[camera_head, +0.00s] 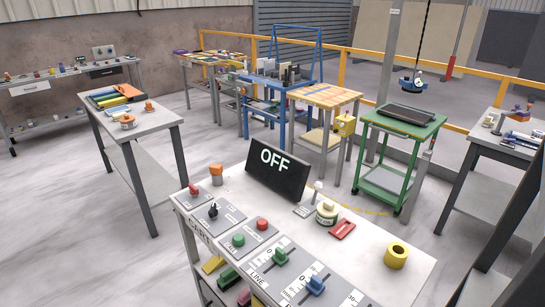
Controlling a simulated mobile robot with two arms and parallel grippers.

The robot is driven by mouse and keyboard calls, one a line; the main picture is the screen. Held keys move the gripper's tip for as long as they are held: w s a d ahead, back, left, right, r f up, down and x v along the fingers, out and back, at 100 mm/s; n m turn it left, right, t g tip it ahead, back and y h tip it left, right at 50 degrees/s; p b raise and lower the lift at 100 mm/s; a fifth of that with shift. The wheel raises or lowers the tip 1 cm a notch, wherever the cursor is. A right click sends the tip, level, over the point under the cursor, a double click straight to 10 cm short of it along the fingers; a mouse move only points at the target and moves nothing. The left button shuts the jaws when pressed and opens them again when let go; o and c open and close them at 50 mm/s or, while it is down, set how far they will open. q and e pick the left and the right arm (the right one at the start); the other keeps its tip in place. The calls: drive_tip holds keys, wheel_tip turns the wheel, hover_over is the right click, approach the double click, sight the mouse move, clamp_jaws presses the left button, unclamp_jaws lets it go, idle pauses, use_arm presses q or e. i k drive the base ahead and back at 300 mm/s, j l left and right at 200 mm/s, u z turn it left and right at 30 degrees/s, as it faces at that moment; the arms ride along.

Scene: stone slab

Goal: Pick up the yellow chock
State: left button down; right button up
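I cannot tell for certain which thing is the yellow chock. A small yellow block (213,264) shows low at the left side of the near bench, below its top, partly hidden by the bench. A yellow ring-shaped piece (396,255) with a dark hole lies on the right part of the near bench top. A yellow box (345,125) is at the side of the wooden-topped table further back. Neither of my grippers shows in the view.
The near bench (375,278) carries knobs, buttons, sliders, a black OFF sign (279,171), a pale round tin (327,212) and a red piece (342,229). A green cart (402,127) stands behind it. A grey table (160,119) stands left. Floor (75,220) is open at left.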

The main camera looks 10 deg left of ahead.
sight(213, 263)
drive_tip(key=j+z, duration=0.1)
drive_tip(key=z, duration=0.55)
drive_tip(key=j+z, duration=0.3)
drive_tip(key=j, duration=0.15)
drive_tip(key=k+j+z, duration=0.1)
drive_tip(key=j+z, duration=0.2)
drive_tip(key=k+j+z, duration=0.15)
drive_tip(key=j+z, duration=0.15)
drive_tip(key=j, duration=0.25)
